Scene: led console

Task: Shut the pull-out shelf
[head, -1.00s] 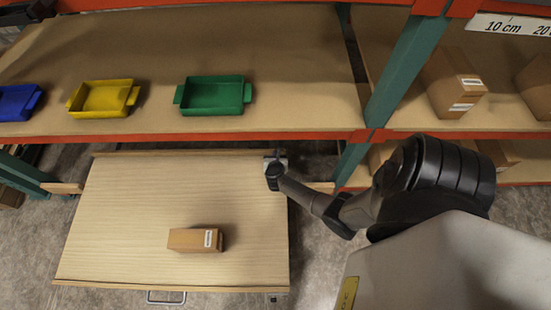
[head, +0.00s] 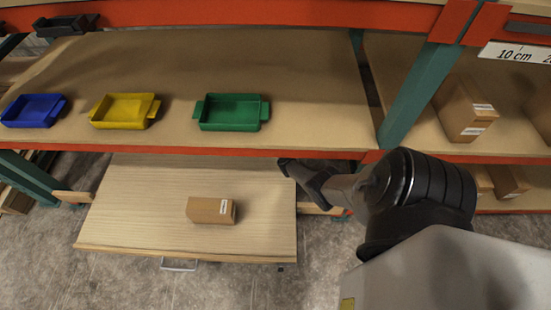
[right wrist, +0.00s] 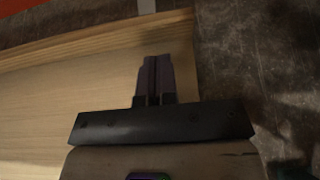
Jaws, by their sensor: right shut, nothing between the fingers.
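The pull-out shelf (head: 150,200) is a pale wooden board below the rack's orange beam in the head view. It sticks out partway, its rear part under the beam, with a metal handle (head: 179,264) at its front. A brown box (head: 211,210) with a white label lies on it. My right gripper is near the shelf's rear right corner; its fingers are hard to make out in the head view. In the right wrist view its fingers (right wrist: 154,62) are shut and empty, over the shelf's edge strip (right wrist: 100,35); contact is unclear. My left gripper is out of view.
Blue (head: 33,110), yellow (head: 124,110) and green (head: 231,112) trays stand on the rack shelf above. A green post (head: 415,95) and cardboard boxes (head: 465,108) are at the right. Bare floor (head: 120,285) lies in front of the pull-out shelf.

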